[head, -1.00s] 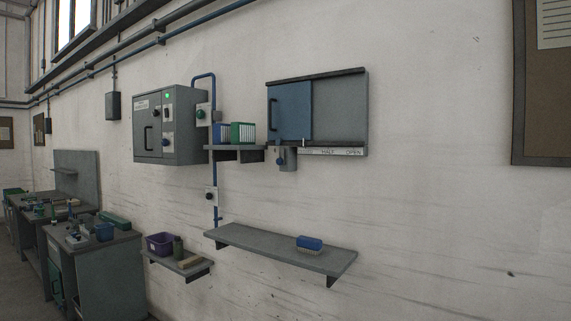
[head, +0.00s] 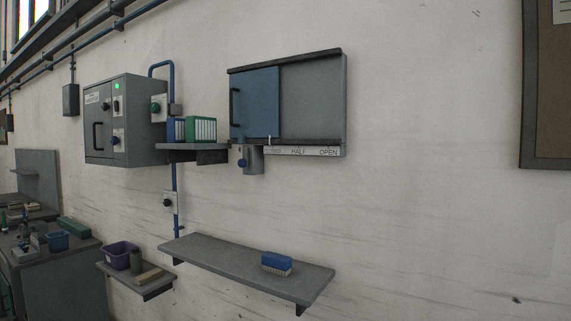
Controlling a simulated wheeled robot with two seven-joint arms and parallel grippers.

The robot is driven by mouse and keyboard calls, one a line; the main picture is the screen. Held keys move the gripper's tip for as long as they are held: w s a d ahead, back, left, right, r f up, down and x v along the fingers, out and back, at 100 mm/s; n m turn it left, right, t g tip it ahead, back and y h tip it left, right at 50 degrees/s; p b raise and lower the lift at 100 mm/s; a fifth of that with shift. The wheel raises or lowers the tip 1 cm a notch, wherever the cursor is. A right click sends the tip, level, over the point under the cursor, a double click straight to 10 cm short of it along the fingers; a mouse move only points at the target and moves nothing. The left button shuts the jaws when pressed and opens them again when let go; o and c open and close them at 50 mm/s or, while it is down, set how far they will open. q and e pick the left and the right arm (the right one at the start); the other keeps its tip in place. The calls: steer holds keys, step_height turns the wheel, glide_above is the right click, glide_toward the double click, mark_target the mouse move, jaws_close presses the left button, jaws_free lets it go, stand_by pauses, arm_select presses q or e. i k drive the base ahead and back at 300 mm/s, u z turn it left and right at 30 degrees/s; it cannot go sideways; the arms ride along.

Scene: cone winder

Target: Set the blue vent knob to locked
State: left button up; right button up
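A blue knob (head: 242,163) sits on a small grey housing (head: 254,158) under the left end of the wall-mounted vent box. The vent box has a blue sliding panel (head: 256,103) at its left, with a dark handle. The label strip (head: 300,152) below it reads HALF and OPEN; the text at its left end is too small to read. Another small blue knob (head: 115,140) is on the front of the grey control cabinet (head: 127,120). Which way either knob points is too small to tell. Neither of my grippers is in view.
A small shelf (head: 190,146) holds green and blue binders between cabinet and vent box. A long grey shelf (head: 220,255) below carries a blue brush (head: 276,263). A lower shelf holds a purple bin (head: 122,255). The wall to the right is bare up to a noticeboard (head: 545,90).

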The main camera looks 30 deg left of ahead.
mark_target(243, 162)
steer(key=u, duration=0.1)
steer(key=i, duration=0.9)
steer(key=u, duration=0.4)
